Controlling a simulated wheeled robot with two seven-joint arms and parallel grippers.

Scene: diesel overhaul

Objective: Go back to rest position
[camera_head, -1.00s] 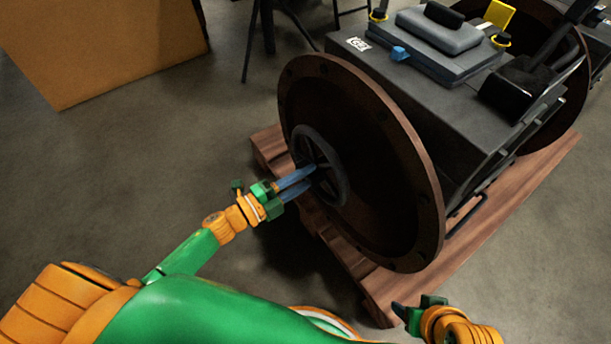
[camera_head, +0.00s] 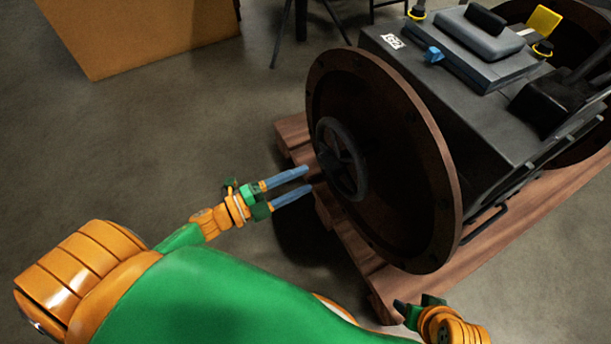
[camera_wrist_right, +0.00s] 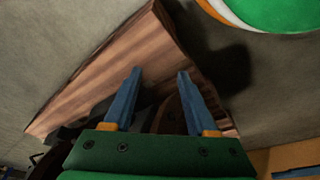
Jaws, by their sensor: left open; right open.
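My left gripper (camera_head: 308,181) is in the head view, with its two blue fingers apart and nothing between them. Its tips are just left of the small dark handwheel (camera_head: 341,160) on the engine's round brown flange (camera_head: 385,185), with a gap between. My right gripper (camera_head: 399,306) shows partly at the bottom of the head view, beside the pallet's near end. In the right wrist view the right gripper (camera_wrist_right: 160,75) has its fingers apart and empty, with the wooden pallet beyond them.
The dark engine (camera_head: 470,110) stands on a wooden pallet (camera_head: 500,225). A large cardboard-coloured box (camera_head: 140,35) is at the upper left, and thin dark stand legs (camera_head: 283,30) are behind. The grey floor left of the pallet is clear.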

